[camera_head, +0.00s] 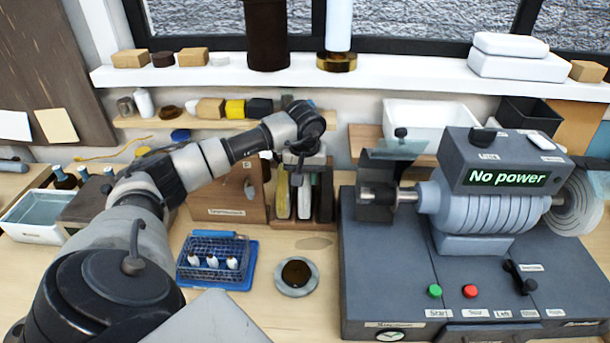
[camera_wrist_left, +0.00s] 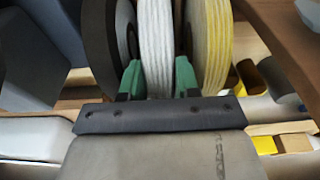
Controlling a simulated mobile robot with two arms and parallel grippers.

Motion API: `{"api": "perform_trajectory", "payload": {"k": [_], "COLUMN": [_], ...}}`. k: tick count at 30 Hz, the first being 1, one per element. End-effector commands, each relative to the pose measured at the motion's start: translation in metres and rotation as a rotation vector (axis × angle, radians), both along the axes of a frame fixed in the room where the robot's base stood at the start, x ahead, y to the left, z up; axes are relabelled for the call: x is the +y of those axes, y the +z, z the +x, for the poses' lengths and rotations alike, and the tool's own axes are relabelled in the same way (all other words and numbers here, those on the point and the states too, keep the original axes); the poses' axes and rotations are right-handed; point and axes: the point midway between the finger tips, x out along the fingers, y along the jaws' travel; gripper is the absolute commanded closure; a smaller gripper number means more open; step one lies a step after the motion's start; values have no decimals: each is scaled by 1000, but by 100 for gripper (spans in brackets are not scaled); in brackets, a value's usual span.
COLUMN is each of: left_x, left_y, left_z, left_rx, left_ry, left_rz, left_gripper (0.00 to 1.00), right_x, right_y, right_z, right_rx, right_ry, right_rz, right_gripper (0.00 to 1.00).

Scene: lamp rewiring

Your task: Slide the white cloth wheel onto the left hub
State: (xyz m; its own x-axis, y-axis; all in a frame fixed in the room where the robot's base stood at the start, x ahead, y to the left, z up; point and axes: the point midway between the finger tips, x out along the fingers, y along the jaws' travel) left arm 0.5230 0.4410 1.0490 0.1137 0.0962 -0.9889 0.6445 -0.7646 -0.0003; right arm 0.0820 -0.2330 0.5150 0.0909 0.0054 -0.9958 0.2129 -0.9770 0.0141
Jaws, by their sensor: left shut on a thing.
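My left gripper (camera_head: 303,160) reaches down over the wheel rack (camera_head: 300,222). In the left wrist view its green fingertips (camera_wrist_left: 158,80) are shut on the white cloth wheel (camera_wrist_left: 156,40), one on each side. The white wheel (camera_head: 303,195) stands upright in the rack, between a yellowish wheel (camera_head: 282,192) and a dark wheel (camera_head: 323,195). The left hub (camera_head: 378,195) is a metal shaft on the left of the grey machine, partly inside a dark guard; no wheel shows on it. My right gripper is in neither view.
The grey machine (camera_head: 480,270) shows "No power"; a pale wheel (camera_head: 577,205) is on its right end. A wooden box (camera_head: 228,195) stands left of the rack. A blue tray with a wire basket (camera_head: 215,262) and a round dish (camera_head: 297,276) lie in front.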

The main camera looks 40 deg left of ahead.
Motion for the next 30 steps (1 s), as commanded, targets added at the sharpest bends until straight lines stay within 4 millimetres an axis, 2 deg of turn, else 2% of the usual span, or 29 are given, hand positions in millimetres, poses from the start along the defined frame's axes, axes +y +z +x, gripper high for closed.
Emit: {"api": "perform_trajectory", "payload": {"k": [1, 18, 30], "left_x": [0, 0, 0], "left_y": [6, 40, 43], "left_z": [0, 0, 0], "left_rx": [-1, -1, -1], "left_ry": [0, 0, 0], "left_rz": [0, 0, 0], "left_gripper": [87, 87, 87], "right_x": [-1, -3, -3], "right_y": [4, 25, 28], "right_z": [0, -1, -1], "right_rx": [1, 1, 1], "right_ry": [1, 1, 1], "right_rz": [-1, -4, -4], "right_gripper": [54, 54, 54]}}
